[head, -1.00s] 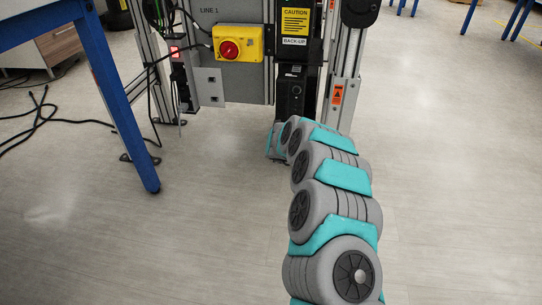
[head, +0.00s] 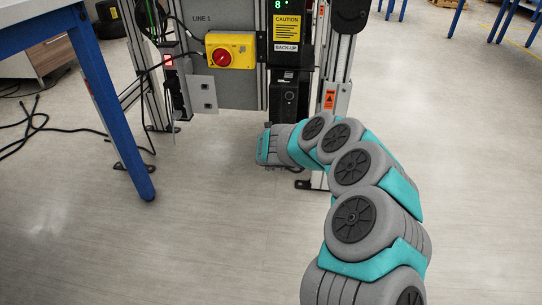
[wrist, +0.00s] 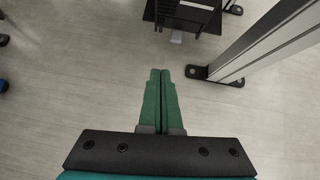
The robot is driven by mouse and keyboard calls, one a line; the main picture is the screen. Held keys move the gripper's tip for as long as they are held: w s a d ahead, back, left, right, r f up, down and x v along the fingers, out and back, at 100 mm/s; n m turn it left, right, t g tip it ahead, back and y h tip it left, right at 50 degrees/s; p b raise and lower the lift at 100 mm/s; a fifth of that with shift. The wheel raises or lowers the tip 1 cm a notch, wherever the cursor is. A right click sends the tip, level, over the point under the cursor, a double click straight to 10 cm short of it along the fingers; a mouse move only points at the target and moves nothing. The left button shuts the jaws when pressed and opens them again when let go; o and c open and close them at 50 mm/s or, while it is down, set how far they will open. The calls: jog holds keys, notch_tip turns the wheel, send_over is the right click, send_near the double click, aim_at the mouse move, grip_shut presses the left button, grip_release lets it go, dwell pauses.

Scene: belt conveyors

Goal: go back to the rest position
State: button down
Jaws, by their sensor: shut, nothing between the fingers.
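My gripper shows in the wrist view (wrist: 160,75), where its two green fingers lie together with nothing between them. Bare floor shows around the fingertips. In the head view my arm reaches up from the bottom right, and its far end bends to the left in front of the conveyor frame, low down. The fingers themselves cannot be made out in the head view.
The conveyor frame carries a yellow box with a red switch (head: 231,51) and a black unit with a caution label (head: 287,28). A metal post (wrist: 262,45) stands close on the right. A blue-legged table (head: 110,105) is at left, with cables (head: 30,125). Floor at right is clear.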

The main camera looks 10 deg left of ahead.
jog(key=s+a+r+n+y, duration=0.1)
jog(key=a+r+n+y, duration=0.15)
jog(key=r, duration=0.45)
jog(key=s+a+r+n+t+y, duration=0.1)
jog(key=s+a+r+n+y, duration=0.1)
jog(key=r+n, duration=0.3)
jog(key=s+a+r+n+y, duration=0.1)
jog(key=a+r+n+y, duration=0.15)
jog(key=r, duration=0.55)
jog(key=s+r+n+g+y, duration=0.3)
jog(key=s+r+n, duration=0.5)
jog(key=s+n, duration=0.3)
jog(key=s+d+f+n+g+h, duration=0.3)
jog(key=s+d+f+n+h, duration=0.15)
jog(key=s+d, duration=0.75)
jog(key=s+d+f+n+g+h, duration=0.3)
jog(key=s+d+f+n, duration=0.15)
jog(key=s+d, duration=0.8)
jog(key=s+d+f+n+g+h, duration=0.3)
jog(key=s+d+f+n+h, duration=0.15)
jog(key=s+d, duration=0.75)
notch_tip(320, 180, up, 16)
jog(key=s+a+y+p, duration=0.1)
jog(key=s+a+p, duration=0.1)
jog(key=p, duration=1.2)
jog(key=shift+f+p, duration=0.2)
jog(key=shift+p, duration=0.2)
